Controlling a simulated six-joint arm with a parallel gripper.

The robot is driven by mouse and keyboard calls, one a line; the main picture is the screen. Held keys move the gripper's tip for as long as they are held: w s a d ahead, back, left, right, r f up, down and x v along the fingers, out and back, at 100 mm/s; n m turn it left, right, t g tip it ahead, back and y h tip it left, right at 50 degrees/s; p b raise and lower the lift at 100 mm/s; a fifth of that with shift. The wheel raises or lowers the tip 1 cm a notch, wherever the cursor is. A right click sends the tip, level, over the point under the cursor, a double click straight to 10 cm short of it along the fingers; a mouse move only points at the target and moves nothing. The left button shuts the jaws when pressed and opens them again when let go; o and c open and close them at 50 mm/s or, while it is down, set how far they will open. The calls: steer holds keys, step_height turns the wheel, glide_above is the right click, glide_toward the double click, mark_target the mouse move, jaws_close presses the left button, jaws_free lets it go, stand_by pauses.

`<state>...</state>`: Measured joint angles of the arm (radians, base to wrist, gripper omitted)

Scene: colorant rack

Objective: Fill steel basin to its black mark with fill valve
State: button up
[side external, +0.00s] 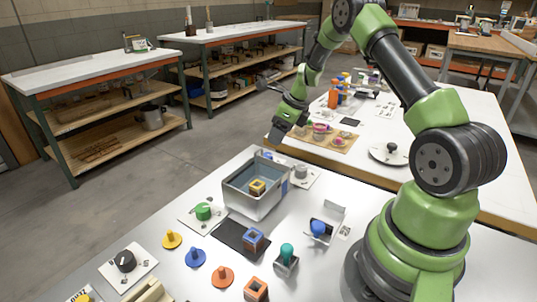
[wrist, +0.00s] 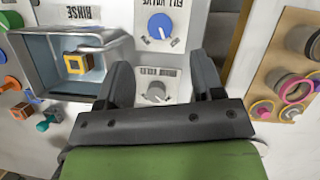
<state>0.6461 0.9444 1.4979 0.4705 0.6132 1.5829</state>
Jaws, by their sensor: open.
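The steel basin (side external: 240,200) stands on the near white table with a yellow block (side external: 257,187) inside; the wrist view shows the basin (wrist: 45,75) at left. A black mark and a water level cannot be made out. In the wrist view a blue knob (wrist: 160,26) sits on a white plate below an upside-down label that seems to read FILL VALVE. A grey knob (wrist: 155,92) lies nearer, between my fingers; its label is unreadable. My gripper (wrist: 162,63) is open and empty; the side view shows it (side external: 283,127) above and behind the basin, apart from it.
A grey spout (wrist: 95,42) crosses the basin. A green knob (side external: 203,211), a black pad (side external: 240,238) and several coloured pegs and blocks surround the basin. A wooden board (side external: 330,138) with coloured rings lies on the table behind.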

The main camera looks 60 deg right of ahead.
mark_target(268, 155)
steer(key=x, duration=0.8)
steer(key=shift+w+f, duration=0.15)
steer(key=shift+f, duration=0.15)
steer(key=c, duration=0.9)
steer(key=n, duration=0.2)
steer(key=n+y, duration=0.1)
steer(key=n, duration=0.1)
steer(key=shift+g+y, duration=0.3)
steer(key=o, duration=0.9)
steer(key=v, duration=1)
